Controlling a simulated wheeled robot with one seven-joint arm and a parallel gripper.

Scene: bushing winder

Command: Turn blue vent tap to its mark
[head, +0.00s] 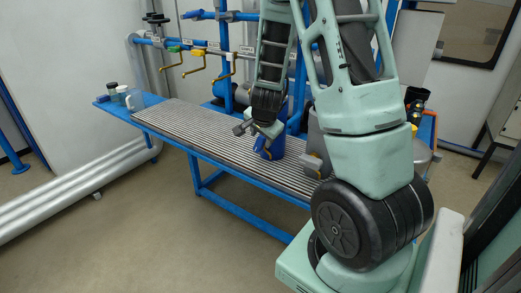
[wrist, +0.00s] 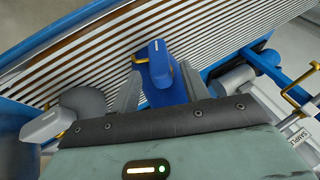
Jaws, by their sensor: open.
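A blue tap handle (wrist: 158,58) with a thin pale line on it stands above a blue body (wrist: 165,92) in the wrist view. A small yellow piece shows at its left side. In the head view the blue body (head: 277,148) stands on the slatted bench, with the blue handle (head: 262,143) at its near left side. My gripper (wrist: 160,85) is open, its two grey fingers on either side of the blue body in the picture. Whether they touch it cannot be told. In the head view my gripper (head: 253,128) is just above and left of the handle.
A grey handle (wrist: 47,124) with a yellow piece is at the left, beside a grey vessel (wrist: 85,103). Blue pipes with yellow-handled valves (head: 194,66) stand behind the bench (head: 185,117). Jars (head: 122,93) are at its left end.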

